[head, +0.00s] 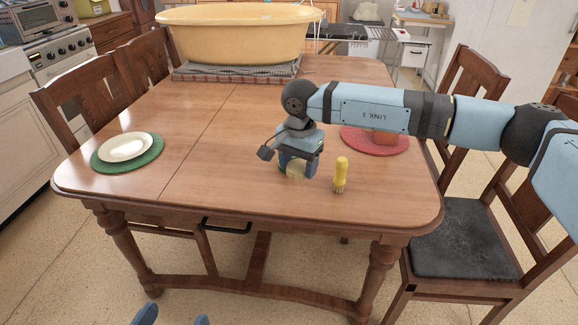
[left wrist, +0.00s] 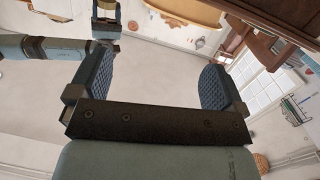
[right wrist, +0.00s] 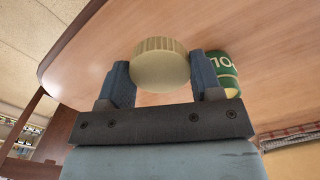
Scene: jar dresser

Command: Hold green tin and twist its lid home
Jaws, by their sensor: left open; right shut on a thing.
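The green tin (right wrist: 222,68), with pale markings like "10", shows in the right wrist view behind and beside one finger. In the head view I cannot make it out; my right gripper probably hides it. A round cream lid (right wrist: 160,68) with a ridged rim is between the fingers of my right gripper (right wrist: 160,82), which is shut on it. The lid also shows in the head view (head: 295,172), low over the table near its front. My left gripper (head: 172,319) is open and empty, with only its fingertips at the bottom edge, in front of the table.
A yellow brush-like object (head: 340,176) stands right of my right gripper on the wooden table (head: 225,160). A white plate (head: 125,147) on a green mat is at left. A red mat (head: 352,138) with a brownish pot lies under my arm. A yellow tub (head: 240,35) stands at the back.

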